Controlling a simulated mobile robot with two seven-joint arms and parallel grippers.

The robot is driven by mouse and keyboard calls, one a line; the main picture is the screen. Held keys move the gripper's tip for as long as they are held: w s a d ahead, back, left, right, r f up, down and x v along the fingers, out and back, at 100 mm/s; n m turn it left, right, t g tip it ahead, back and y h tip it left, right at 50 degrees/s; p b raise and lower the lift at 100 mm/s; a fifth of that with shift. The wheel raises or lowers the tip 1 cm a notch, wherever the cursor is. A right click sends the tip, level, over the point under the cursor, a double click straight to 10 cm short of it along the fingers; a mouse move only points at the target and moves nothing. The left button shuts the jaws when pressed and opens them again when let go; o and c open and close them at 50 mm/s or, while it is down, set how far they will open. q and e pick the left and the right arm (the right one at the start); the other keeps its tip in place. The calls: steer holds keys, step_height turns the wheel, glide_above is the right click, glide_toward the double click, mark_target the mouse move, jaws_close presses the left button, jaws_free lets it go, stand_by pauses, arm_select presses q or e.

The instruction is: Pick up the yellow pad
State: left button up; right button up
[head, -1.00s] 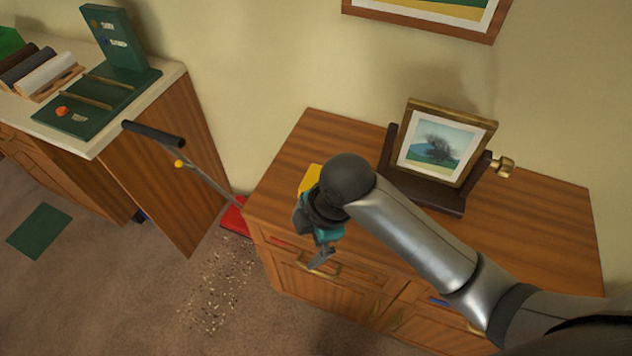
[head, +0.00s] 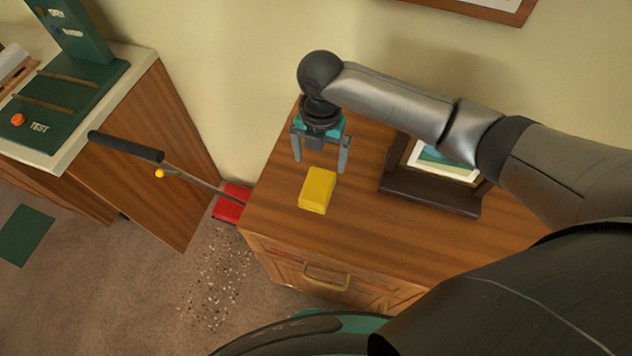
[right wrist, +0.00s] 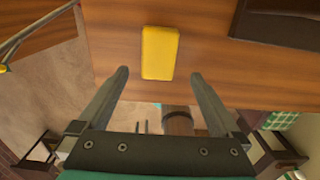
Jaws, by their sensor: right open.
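The yellow pad (head: 318,190) lies flat on the wooden cabinet top (head: 400,232), near its left end. My right gripper (head: 322,168) is open and empty, with its fingers pointing down. In the head view it shows just behind the pad and above the cabinet top. In the right wrist view the pad (right wrist: 160,53) is between the lines of the two fingers (right wrist: 158,75) and beyond their tips, not touched. My left gripper is not in view.
A framed picture on a dark stand (head: 430,190) stands right of the pad, partly behind my right arm. A long-handled red sweeper (head: 231,203) leans left of the cabinet, with crumbs (head: 222,270) on the floor. A counter with a green board (head: 62,105) is at the left.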

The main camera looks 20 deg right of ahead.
glide_above(318, 185)
steer(key=f, duration=0.5)
steer(key=shift+w+d+f+b, duration=0.15)
steer(key=shift+d+b, duration=0.05)
steer(key=shift+b, duration=0.2)
steer(key=shift+f, duration=0.85)
steer(key=f, duration=0.2)
steer(key=f+b, duration=0.1)
steer(key=shift+a+f, duration=0.25)
steer(key=shift+f, duration=0.5)
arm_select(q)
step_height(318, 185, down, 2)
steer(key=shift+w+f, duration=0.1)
